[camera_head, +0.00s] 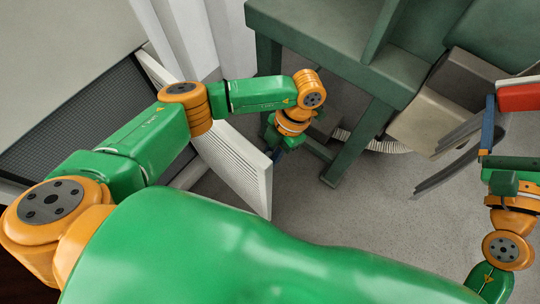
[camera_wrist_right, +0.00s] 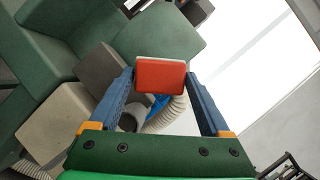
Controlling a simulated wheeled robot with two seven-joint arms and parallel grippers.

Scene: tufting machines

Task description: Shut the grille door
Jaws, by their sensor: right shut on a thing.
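The grille door (camera_head: 238,170) is a white slatted panel in the head view. It stands open, swung out from the pale cabinet at the left, and my left arm crosses over part of it. My left gripper (camera_head: 279,150) points down just beyond the door's free edge, on its right side. Its fingers are small and partly hidden, so I cannot tell their opening or whether they touch the door. My right gripper (camera_head: 489,124) is at the right edge, shut on a red block (camera_head: 519,96). The red block also shows between the blue fingers in the right wrist view (camera_wrist_right: 160,75).
A dark mesh panel (camera_head: 75,115) shows in the cabinet behind the door. A green machine frame (camera_head: 320,50) with legs stands beyond my left gripper. A ribbed hose (camera_head: 375,144) and a beige box (camera_head: 428,122) lie to its right. Grey floor (camera_head: 330,215) is clear in front.

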